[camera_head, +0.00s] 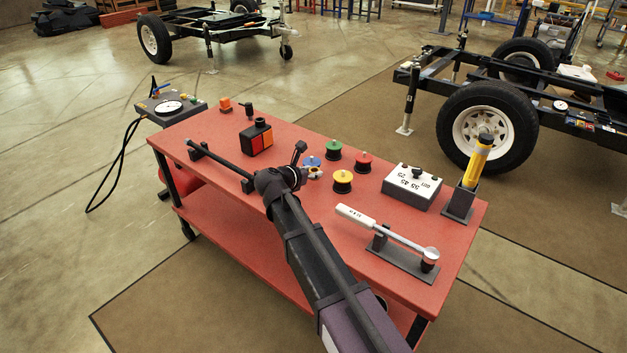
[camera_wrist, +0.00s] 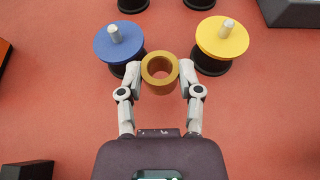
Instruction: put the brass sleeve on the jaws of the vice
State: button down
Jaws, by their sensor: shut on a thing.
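The brass sleeve (camera_wrist: 160,88) is a short golden ring with an open bore, seen from above in the wrist view. My gripper (camera_wrist: 161,70) is shut on it, with one finger on each side. The sleeve sits between a blue-topped spool (camera_wrist: 118,40) and a yellow-topped spool (camera_wrist: 222,37). I cannot tell whether it touches the table. In the head view my gripper (camera_head: 313,173) is small and partly hidden by my arm, beside the blue spool (camera_head: 311,162). I cannot make out the vice or its jaws for certain in either view.
The red table (camera_head: 225,125) also holds green (camera_head: 333,150), red (camera_head: 363,162) and yellow (camera_head: 342,182) spools, a white-topped box (camera_head: 411,187), a white-handled tool on a stand (camera_head: 385,231), a yellow cylinder in a holder (camera_head: 478,160) and a red-orange block (camera_head: 257,138).

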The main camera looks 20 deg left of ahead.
aim_at(312, 186)
jog(key=shift+w+a, duration=0.1)
jog(key=shift+w, duration=0.7)
jog(key=shift+f, duration=0.1)
jog(key=shift+f+b, duration=1.75)
jog(key=shift+b, duration=0.05)
jog(key=shift+f, duration=0.15)
jog(key=shift+c, duration=1.3)
grip_release()
jog(key=shift+r, duration=0.2)
